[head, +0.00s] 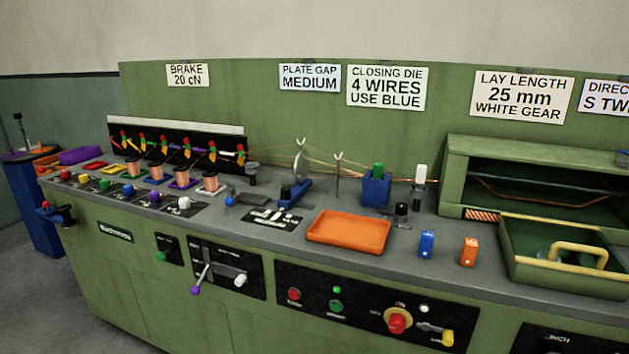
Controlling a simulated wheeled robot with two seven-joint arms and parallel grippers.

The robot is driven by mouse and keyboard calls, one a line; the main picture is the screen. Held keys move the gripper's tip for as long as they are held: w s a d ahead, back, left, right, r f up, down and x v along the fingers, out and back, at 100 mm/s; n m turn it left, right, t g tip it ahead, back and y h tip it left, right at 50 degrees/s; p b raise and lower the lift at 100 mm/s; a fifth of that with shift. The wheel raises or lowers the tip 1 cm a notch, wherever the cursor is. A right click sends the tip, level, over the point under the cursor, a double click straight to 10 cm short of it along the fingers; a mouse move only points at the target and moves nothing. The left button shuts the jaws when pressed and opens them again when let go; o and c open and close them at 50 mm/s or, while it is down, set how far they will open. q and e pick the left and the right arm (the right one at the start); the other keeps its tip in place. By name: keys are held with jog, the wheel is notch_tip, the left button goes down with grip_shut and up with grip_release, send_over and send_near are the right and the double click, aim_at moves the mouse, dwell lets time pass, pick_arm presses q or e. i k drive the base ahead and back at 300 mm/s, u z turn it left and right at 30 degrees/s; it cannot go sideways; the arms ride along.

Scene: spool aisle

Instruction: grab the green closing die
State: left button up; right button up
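A small green block (378,170), which looks like the green closing die, sits upright in the top of a blue holder (376,190) on the bench. Thin copper-coloured wires run from the spools on the left toward this holder. A blue block (427,244) and an orange block (469,252), likely other dies, stand apart on the bench front to the right. Neither of my grippers is in view.
An empty orange tray (348,232) lies in front of the holder. A black-and-clear knob (402,214) and a white-topped post (420,176) stand close to its right. A green bin with a yellow handle (575,252) is at the right. Copper spools (210,181) line the left.

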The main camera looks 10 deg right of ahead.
aim_at(379, 169)
jog(key=u, duration=1.1)
jog(key=i, duration=1.45)
jog(key=z, duration=0.7)
